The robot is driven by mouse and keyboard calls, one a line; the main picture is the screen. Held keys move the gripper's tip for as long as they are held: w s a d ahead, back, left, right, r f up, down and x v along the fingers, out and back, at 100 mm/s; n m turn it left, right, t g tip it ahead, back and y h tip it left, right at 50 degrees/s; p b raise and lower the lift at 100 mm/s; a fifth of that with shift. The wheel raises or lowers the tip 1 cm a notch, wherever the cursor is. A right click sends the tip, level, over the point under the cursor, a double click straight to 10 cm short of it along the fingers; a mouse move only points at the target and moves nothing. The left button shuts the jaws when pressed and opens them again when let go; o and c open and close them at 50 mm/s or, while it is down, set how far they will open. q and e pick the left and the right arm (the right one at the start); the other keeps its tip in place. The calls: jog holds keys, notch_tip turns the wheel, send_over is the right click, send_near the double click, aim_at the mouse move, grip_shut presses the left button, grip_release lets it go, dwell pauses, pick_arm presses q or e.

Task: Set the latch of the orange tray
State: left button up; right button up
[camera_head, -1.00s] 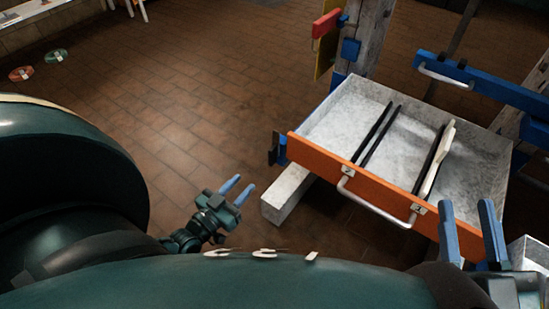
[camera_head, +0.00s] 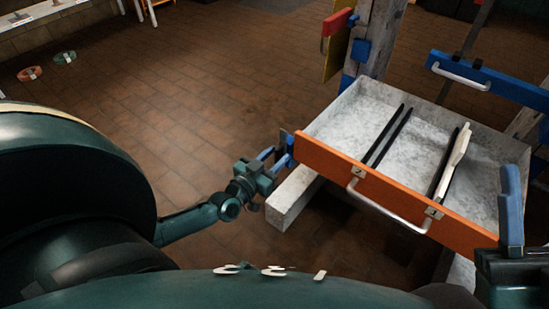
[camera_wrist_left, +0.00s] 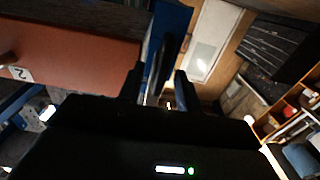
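The orange tray (camera_head: 325,158) has an orange front with a metal handle and a grey, open-topped body, and it stands pulled out. Its latch (camera_head: 291,145), blue with a dark plate, is at the left end of the orange front. My left gripper (camera_head: 272,158) is open at this latch, its blue fingertips pointing at it. In the left wrist view the latch's blue part (camera_wrist_left: 170,35) reaches down between the two dark fingers, with gaps showing beside it. Contact cannot be told. One upright finger of my right gripper (camera_head: 512,205) shows beside the tray's right front; its other finger is not visible.
Black strips (camera_head: 388,135) and a cream piece (camera_head: 453,160) lie in the tray. A pale beam (camera_head: 290,198) juts out below it. A post (camera_head: 375,45) with red and yellow parts stands behind. A blue-fronted bar (camera_head: 490,78) is at right.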

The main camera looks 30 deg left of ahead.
pick_arm(q)
jog(key=shift+c, duration=0.2)
grip_shut()
